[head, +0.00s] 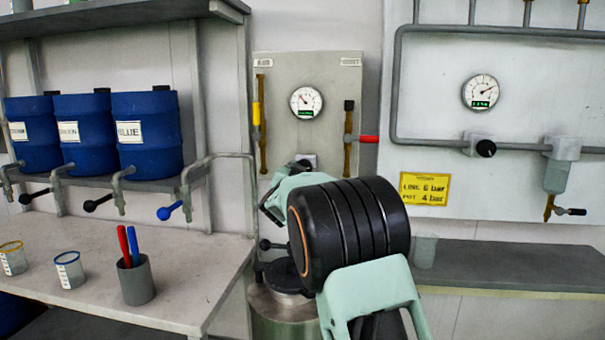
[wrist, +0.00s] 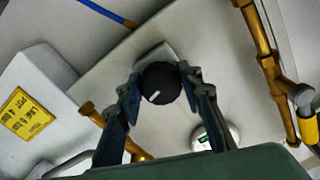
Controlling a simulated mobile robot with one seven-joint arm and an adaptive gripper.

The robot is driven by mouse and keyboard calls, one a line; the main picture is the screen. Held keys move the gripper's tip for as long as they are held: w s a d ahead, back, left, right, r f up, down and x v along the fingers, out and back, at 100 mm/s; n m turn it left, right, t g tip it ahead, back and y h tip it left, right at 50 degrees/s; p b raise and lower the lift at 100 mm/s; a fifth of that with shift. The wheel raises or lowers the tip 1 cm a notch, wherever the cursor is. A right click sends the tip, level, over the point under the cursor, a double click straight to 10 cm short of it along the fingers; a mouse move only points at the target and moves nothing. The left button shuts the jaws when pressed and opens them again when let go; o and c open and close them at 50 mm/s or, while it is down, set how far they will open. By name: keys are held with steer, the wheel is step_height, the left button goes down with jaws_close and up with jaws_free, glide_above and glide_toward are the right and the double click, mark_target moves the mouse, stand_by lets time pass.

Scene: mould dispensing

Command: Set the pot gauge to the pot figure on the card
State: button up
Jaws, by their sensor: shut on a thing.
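The yellow card (head: 424,188) on the right-hand panel reads LINE 6 bar and POT 4 bar; it also shows in the wrist view (wrist: 27,113). A round white gauge (head: 306,101) is on the middle panel, above the pot; its needle points up and left, and its green readout is too small to read. It is partly seen in the wrist view (wrist: 222,134). Below it is a black knob (wrist: 160,84) with a white mark. My gripper (wrist: 160,77) is shut on this knob, one finger on each side. In the head view my arm hides most of the grip.
Pipes with a yellow handle (head: 257,113) and a red handle (head: 368,139) flank the gauge. A second gauge (head: 481,92) and black knob (head: 486,148) are on the right panel. A metal pot (head: 270,312) stands below my arm. Blue drums (head: 147,150) and cups line the left.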

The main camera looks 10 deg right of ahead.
steer(key=shift+a+m+b, duration=0.1)
steer(key=shift+m+b, duration=0.55)
steer(key=shift+m, duration=1.55)
steer(key=o, duration=1.1)
steer(key=v, duration=1.2)
steer(key=shift+r, duration=0.1)
